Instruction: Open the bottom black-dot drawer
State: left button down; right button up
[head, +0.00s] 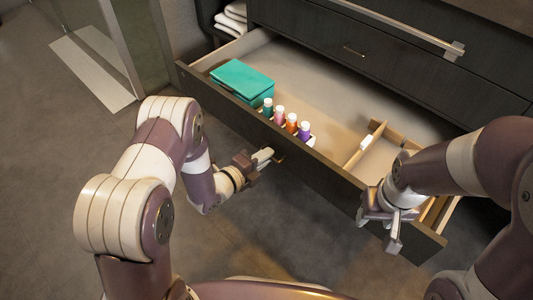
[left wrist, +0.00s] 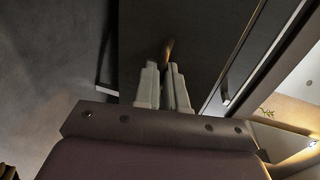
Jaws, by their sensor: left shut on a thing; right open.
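The bottom drawer (head: 322,92) of the dark vanity stands pulled well out in the head view, its light interior exposed. No black dot shows on its front. My left gripper (head: 266,156) is at the middle of the drawer's front panel, shut on its small brass handle (head: 281,159). The left wrist view shows the two pale fingers (left wrist: 165,75) close together at the handle (left wrist: 168,48). My right gripper (head: 392,222) is open and empty, in front of the drawer's right end; it hides part of the panel there.
The drawer holds a teal box (head: 242,80), several small capped bottles (head: 291,122) and wooden dividers (head: 365,148) at right. Folded white towels (head: 232,18) sit at back left. The grey floor at left is clear.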

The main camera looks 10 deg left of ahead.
pick_arm(q)
jog(key=c, duration=1.2)
grip_release()
jog(key=p+v, duration=0.5)
jog(key=v, duration=0.7)
jog(key=shift+s+a, duration=0.25)
jog(key=shift+s, duration=0.05)
